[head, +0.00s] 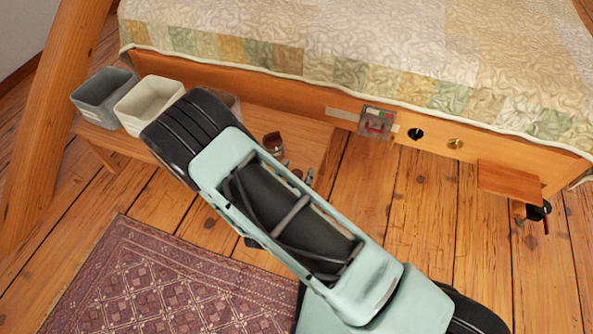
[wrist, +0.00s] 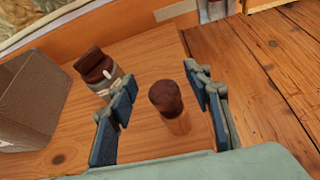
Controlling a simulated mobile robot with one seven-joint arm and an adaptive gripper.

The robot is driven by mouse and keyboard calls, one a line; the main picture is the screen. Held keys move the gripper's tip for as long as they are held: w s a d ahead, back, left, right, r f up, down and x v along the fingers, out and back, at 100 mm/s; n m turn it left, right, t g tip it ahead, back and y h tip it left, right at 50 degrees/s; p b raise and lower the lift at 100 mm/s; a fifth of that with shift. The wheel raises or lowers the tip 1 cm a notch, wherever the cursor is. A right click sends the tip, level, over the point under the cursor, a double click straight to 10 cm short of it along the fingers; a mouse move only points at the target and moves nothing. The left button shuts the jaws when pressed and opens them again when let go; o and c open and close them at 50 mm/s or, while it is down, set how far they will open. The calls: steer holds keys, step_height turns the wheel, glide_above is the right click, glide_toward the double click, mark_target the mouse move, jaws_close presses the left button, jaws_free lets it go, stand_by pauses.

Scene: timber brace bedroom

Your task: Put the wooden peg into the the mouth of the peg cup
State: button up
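A wooden peg with a dark brown rounded top (wrist: 166,97) and a paler body stands on the low wooden bench in the wrist view. My gripper (wrist: 165,110) is open, with one blue-padded finger on each side of the peg and a gap at both sides. Left of the peg and beyond the left finger is a dark brown and tan vessel (wrist: 94,66) with a pale mark, perhaps the peg cup; the left finger partly hides it. It also shows in the head view (head: 273,142). I cannot see clearly into its mouth.
A grey bin (head: 104,92) and a cream bin (head: 148,101) stand on the bench (head: 99,134); a brownish bin (wrist: 32,104) is near my gripper at left. The bed (head: 300,95) borders the bench behind. A small wooden shelf (head: 508,181) is clamped at right.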

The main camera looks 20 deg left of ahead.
steer(key=v, duration=1.2)
steer(key=shift+w, duration=0.1)
